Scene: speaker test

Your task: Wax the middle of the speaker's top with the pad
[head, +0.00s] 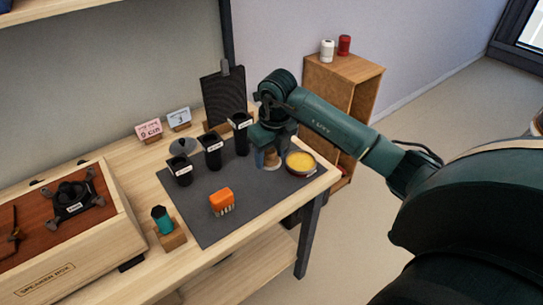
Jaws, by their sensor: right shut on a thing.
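The speaker (118,235) is a pale wooden box at the left with a reddish-brown top (38,216). The picture's left edge cuts it off. A black four-armed device (72,198) stands on that top. My right gripper (270,160) is over the far right part of the grey mat, shut on a tan-brown pad (271,158). The fingers partly hide the pad. It is just left of a round tin of yellow wax (300,162); I cannot tell whether they touch. My left gripper is not in view.
On the grey mat (205,235) are an orange brush-like block (222,202) and labelled black cups (211,152). Small signs (149,130) and a black panel (222,98) stand behind. The mat's front is clear.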

